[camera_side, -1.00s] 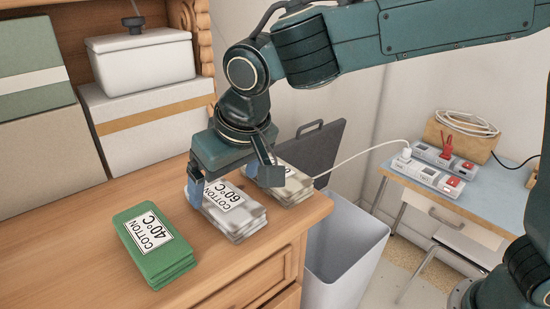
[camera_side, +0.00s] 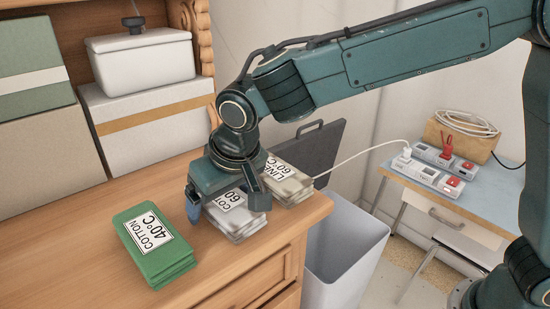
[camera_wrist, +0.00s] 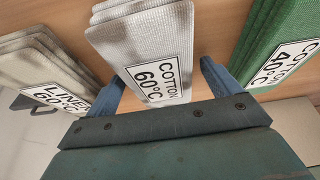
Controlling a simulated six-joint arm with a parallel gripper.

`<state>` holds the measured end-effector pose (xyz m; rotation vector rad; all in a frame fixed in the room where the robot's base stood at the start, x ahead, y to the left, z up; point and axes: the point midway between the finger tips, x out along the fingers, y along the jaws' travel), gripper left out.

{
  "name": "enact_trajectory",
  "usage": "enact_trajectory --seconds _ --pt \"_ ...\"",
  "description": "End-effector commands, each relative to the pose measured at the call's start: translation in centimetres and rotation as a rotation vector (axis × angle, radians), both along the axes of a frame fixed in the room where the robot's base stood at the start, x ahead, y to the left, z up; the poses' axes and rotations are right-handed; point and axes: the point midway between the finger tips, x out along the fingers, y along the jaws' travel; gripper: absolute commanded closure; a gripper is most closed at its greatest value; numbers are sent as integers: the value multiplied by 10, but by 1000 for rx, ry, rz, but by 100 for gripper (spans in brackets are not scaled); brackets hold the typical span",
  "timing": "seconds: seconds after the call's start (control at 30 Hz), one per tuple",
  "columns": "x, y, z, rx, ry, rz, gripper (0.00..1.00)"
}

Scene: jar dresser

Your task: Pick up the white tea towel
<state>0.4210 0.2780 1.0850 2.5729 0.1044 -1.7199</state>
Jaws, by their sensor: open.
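The white tea towel (camera_side: 238,217) is a folded stack labelled COTTON 60°C on the wooden dresser top, between two other towels. In the side view my gripper (camera_side: 225,213) is over it and covers part of the towel and its label. In the wrist view the white towel (camera_wrist: 140,40) lies between the two blue fingers of my open gripper (camera_wrist: 163,72), one finger to each side. No towel is held. I cannot tell whether the fingers touch the towel.
A green COTTON 40°C towel stack (camera_side: 155,245) lies to the left. A greyish LINEN 60°C stack (camera_side: 287,182) lies just behind to the right. A white bin (camera_side: 342,250) stands beside the dresser. Boxes (camera_side: 150,125) stand at the back.

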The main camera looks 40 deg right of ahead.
Motion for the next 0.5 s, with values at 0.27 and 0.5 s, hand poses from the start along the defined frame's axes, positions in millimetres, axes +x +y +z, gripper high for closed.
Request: enact_trajectory --seconds 0.27,0.5 --pt "0 0 0 0 0 0 21" --pt "0 0 1 0 0 0 60"
